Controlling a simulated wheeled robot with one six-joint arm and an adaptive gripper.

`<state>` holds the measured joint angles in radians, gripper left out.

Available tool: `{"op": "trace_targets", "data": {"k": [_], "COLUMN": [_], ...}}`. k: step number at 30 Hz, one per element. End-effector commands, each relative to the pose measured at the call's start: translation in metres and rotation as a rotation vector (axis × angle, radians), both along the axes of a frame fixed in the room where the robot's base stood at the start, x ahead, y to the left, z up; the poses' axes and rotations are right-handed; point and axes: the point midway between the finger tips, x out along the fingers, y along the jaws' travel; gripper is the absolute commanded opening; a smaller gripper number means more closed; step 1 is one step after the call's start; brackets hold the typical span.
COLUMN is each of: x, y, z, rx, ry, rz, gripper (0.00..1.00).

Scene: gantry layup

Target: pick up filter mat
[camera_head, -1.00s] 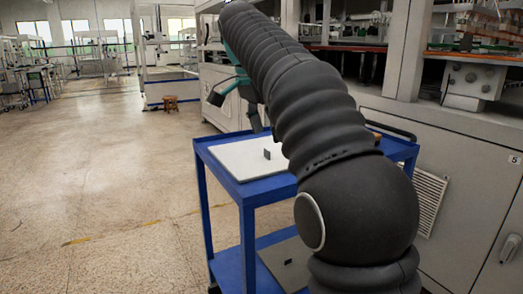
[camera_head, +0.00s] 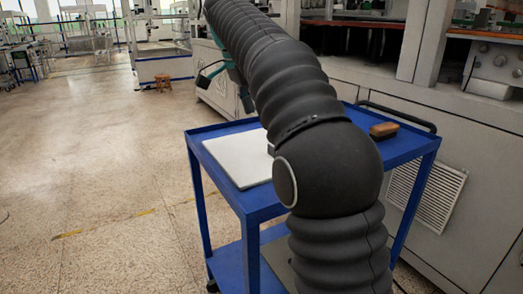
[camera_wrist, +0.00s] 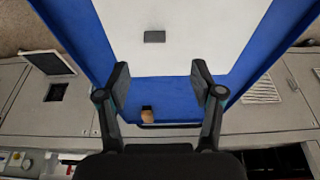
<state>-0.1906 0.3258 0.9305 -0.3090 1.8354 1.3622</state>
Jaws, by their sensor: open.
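A flat white panel (camera_head: 236,160), which looks like the filter mat, lies on the top of a blue cart (camera_head: 268,199). The panel (camera_wrist: 185,22) also fills the upper middle of the wrist view. A small dark grey block (camera_wrist: 154,37) stands out on it; in the head view my arm hides most of this block. My gripper (camera_wrist: 160,75) is open and empty, with its two fingers wide apart. In the wrist view the block shows beyond the fingertips, roughly between them. In the head view my gripper (camera_head: 226,88) hangs above and behind the panel's far edge.
A brown block (camera_head: 383,130) lies on the cart's right side, near a dark handle bar (camera_head: 398,115). Grey machine cabinets (camera_head: 440,150) stand close behind and right.

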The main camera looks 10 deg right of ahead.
Motion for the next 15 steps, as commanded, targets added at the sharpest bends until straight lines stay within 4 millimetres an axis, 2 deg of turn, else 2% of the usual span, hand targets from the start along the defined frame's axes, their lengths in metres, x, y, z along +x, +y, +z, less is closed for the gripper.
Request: {"op": "trace_targets", "data": {"k": [1, 6, 15], "x": [0.000, 0.003, 0.004], "y": [-0.004, -0.011, -0.017], "z": [-0.012, -0.038, -0.058], "rx": [-0.001, 0.001, 0.001], "ry": [0.003, 0.001, 0.001], "rz": [-0.003, 0.000, 0.002], "gripper": [0.67, 0.67, 0.67]}}
